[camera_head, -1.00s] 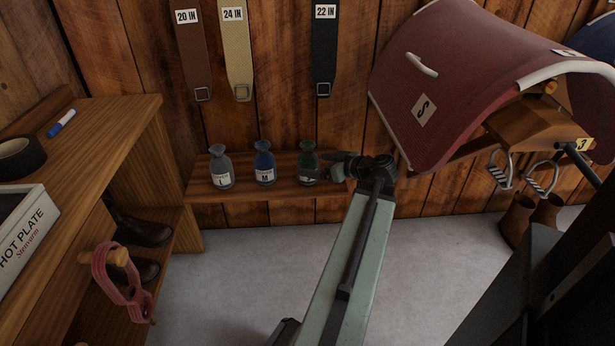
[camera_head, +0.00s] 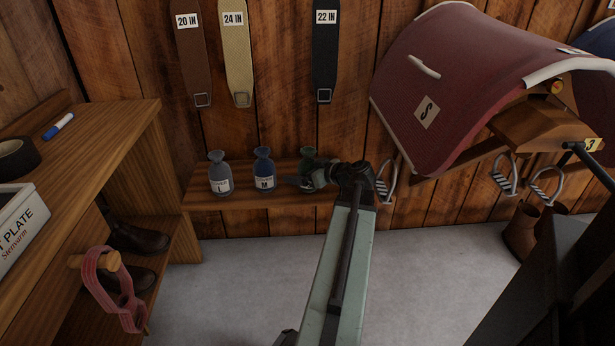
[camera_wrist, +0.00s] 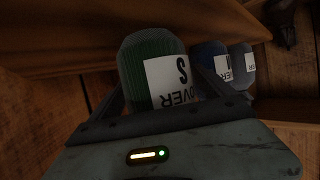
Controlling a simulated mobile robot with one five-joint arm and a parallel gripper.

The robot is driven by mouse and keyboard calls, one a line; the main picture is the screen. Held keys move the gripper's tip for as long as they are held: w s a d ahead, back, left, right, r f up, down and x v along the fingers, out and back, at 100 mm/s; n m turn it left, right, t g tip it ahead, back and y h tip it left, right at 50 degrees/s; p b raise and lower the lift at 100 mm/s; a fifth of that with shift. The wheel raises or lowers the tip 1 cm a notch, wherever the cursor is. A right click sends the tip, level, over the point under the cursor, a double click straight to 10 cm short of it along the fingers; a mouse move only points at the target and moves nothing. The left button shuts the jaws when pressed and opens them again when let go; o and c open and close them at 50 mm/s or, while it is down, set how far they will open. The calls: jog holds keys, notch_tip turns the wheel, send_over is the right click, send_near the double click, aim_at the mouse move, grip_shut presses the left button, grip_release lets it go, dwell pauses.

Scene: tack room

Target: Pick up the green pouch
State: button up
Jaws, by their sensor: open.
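The green pouch (camera_head: 308,156) stands at the right end of a row on the low wooden shelf, mostly hidden behind my gripper in the head view. In the wrist view the green pouch (camera_wrist: 139,88) appears upside down, with a white label reading "S" and "OVER". My gripper (camera_head: 297,183) is at the pouch; in the wrist view its open fingers (camera_wrist: 160,85) lie on either side of the pouch. I cannot tell whether either finger touches it.
A blue pouch (camera_head: 264,172) marked M and a grey pouch (camera_head: 219,175) marked L stand left of it on the shelf (camera_head: 200,200). Straps (camera_head: 238,60) hang above. A wooden cabinet (camera_head: 150,150) stands left.

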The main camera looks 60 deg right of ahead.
jog(key=c, duration=1.6)
jog(key=shift+r, duration=0.2)
